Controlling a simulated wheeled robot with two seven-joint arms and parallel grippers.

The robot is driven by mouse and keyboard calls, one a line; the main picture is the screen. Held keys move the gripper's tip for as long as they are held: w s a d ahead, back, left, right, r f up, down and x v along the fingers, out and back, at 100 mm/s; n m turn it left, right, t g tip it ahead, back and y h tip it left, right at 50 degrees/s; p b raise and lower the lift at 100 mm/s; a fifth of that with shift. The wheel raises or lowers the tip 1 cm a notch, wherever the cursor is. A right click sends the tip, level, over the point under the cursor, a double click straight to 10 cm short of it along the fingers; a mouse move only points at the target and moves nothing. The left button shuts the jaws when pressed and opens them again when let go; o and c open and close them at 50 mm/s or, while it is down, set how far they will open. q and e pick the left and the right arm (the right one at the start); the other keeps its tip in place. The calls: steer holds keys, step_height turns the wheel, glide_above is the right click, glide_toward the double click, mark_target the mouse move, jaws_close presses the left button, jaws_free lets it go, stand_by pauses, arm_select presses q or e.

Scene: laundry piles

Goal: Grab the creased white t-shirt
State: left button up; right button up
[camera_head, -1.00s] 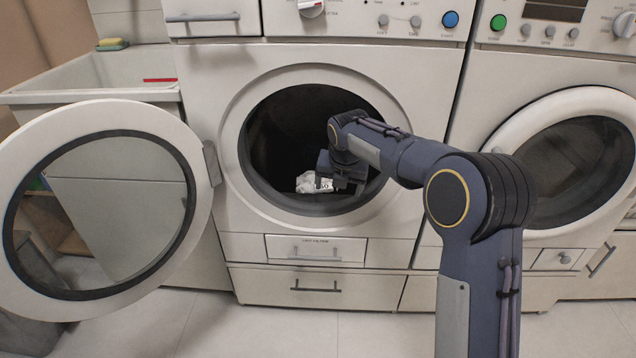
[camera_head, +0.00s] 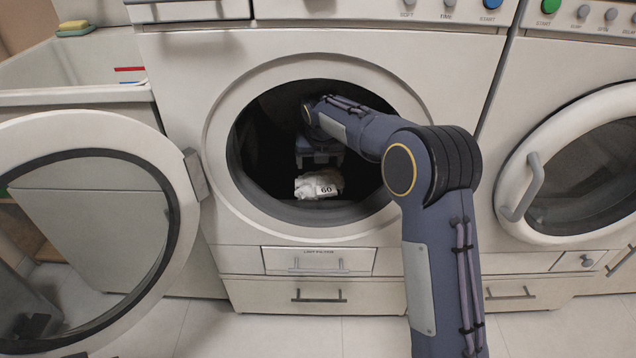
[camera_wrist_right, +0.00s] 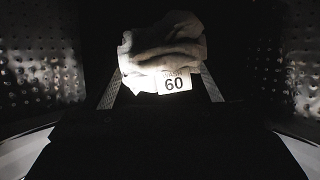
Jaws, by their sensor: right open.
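The creased white t-shirt (camera_head: 318,184) lies crumpled in the lower front of the open washer's dark drum. A white tag reading "60" is on it. My right gripper (camera_head: 319,158) is inside the drum, just behind and above the shirt in the head view. In the right wrist view, the shirt (camera_wrist_right: 160,48) is lit between and beyond the tips of my two open fingers (camera_wrist_right: 160,84), with its tag facing me. I cannot tell whether a finger touches it. My left gripper is not in view.
The round door rim (camera_head: 222,150) surrounds my right arm. The open door (camera_head: 165,150) hangs at the left, near a sink (camera_head: 75,95). A second machine with a shut door (camera_head: 590,170) stands at the right. Perforated drum walls (camera_wrist_right: 40,75) flank the gripper.

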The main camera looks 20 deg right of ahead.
mark_target(320, 174)
steer(key=b+x, duration=0.1)
steer(key=x, duration=0.1)
steer(key=b+x, duration=0.2)
steer(key=x, duration=0.1)
steer(key=shift+s+d+f, duration=0.1)
steer(key=shift+s+f, duration=0.15)
steer(key=shift+f, duration=0.15)
steer(key=shift+w+f, duration=0.15)
steer(key=shift+f, duration=0.05)
steer(key=shift+r, duration=0.1)
steer(key=c, duration=1.1)
steer(key=shift+r, duration=0.15)
steer(key=shift+c, duration=0.2)
